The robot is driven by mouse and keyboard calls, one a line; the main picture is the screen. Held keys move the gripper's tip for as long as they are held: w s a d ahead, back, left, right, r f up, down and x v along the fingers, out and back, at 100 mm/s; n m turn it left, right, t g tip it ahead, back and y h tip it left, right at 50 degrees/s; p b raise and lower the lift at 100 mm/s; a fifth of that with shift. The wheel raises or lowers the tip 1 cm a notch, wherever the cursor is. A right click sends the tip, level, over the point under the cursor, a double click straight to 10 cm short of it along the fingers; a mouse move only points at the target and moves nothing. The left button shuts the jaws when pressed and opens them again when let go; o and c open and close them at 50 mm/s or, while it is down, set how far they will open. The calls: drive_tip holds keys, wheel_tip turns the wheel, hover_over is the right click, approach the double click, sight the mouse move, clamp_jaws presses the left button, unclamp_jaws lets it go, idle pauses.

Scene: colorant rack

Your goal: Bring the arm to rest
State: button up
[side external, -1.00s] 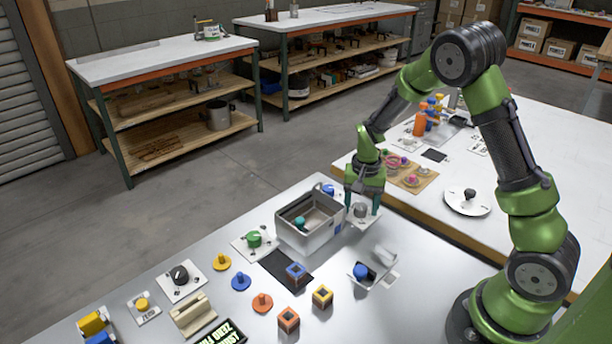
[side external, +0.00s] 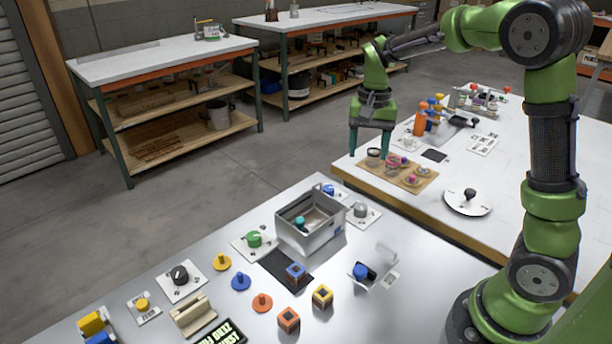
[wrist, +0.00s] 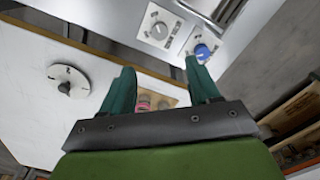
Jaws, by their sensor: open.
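My gripper (side external: 371,140) is open and empty. In the side external view its two teal fingers point down, raised near the left edge of the white table on the right. It appears above or in front of the wooden board (side external: 424,183) with small round pieces; the exact height is hard to tell. In the wrist view the two fingers of my gripper (wrist: 160,88) stand apart with nothing between them. Part of the board with a pink piece shows between them, farther off.
The grey table holds an open metal bin (side external: 312,232), a grey knob plate (side external: 362,214), a blue knob (side external: 361,271) and several coloured blocks. The white table holds a round dial plate (side external: 468,203), an orange bottle (side external: 420,124) and several bottles. A floor gap separates the front tables from the back benches.

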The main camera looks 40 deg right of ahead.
drive_tip(key=shift+r, duration=0.1)
drive_tip(key=s+a+r+n+t+y, duration=0.1)
drive_tip(key=s+a+r+n+t, duration=0.2)
drive_tip(key=s+a, duration=0.3)
drive_tip(key=s+a+r+n+t+y, duration=0.1)
drive_tip(key=s+a+r+n+t, duration=0.2)
drive_tip(key=s+a, duration=0.4)
drive_tip(key=shift+s+r+n+t, duration=0.4)
drive_tip(key=shift+s+t, duration=0.2)
drive_tip(key=shift+s, duration=0.4)
drive_tip(key=shift+a+f, duration=0.1)
idle(1.2)
